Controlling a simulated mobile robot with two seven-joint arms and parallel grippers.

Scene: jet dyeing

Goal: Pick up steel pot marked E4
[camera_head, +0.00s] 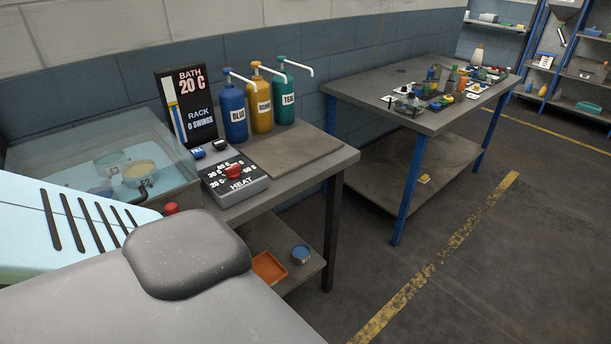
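No pot with a readable E4 mark shows. A glass-walled water bath (178,187) at the left holds a pot (115,172) whose label seems to read E3, and a pot with yellowish contents (140,170) beside it; its marking cannot be read. A small round steel-coloured pot with a blue top or contents (300,255) sits on the lower shelf of the near bench, with no readable mark. Neither of my grippers is in view.
The near bench (300,143) carries BLUE (235,115), yellow (261,107) and TEAL (285,97) pump bottles, a BATH display (188,105) and a HEAT dial box (236,180). An orange tray (268,268) lies below. A cluttered second bench (440,118) stands beyond. Floor at right is clear.

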